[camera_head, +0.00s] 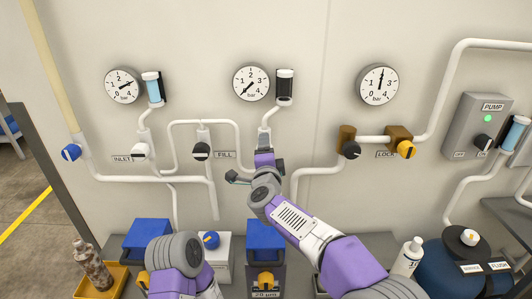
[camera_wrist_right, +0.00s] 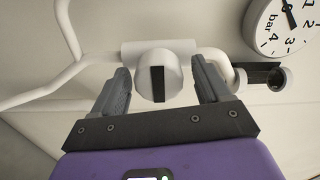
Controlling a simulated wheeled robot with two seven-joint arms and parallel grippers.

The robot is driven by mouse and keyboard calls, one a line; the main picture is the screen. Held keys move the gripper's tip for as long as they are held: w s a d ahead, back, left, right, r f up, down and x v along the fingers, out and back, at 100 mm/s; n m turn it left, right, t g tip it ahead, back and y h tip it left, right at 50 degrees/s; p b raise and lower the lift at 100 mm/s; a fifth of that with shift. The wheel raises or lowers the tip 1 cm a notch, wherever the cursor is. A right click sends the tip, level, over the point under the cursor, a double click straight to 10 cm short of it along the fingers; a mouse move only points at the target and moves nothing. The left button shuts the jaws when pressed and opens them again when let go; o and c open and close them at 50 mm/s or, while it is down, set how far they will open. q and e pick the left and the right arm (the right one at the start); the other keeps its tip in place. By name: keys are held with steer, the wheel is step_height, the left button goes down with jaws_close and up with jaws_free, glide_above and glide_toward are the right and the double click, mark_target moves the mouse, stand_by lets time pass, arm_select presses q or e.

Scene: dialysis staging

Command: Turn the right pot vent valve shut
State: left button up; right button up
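In the right wrist view, a round white valve knob (camera_wrist_right: 158,76) with a black stripe lies between the two grey fingers of my right gripper (camera_wrist_right: 163,88). The fingers are open on either side of it, with a visible gap at each side. In the head view my right gripper (camera_head: 264,149) is at the wall, at the white pipe fitting (camera_head: 264,136) below the dark pot (camera_head: 285,86); the gripper hides the knob there. My left arm shows at the bottom left, but its gripper is out of the picture.
Nearby on the wall are a black FILL knob (camera_head: 201,151), a white INLET knob (camera_head: 140,151), a black knob (camera_head: 351,150) and a yellow LOCK knob (camera_head: 405,149). White pipes run between them. A gauge (camera_head: 251,83) hangs above my right gripper. Blue containers (camera_head: 265,237) stand below.

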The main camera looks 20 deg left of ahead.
steer(key=v, duration=0.7)
steer(key=shift+s+b, duration=0.3)
steer(key=shift+d, duration=0.1)
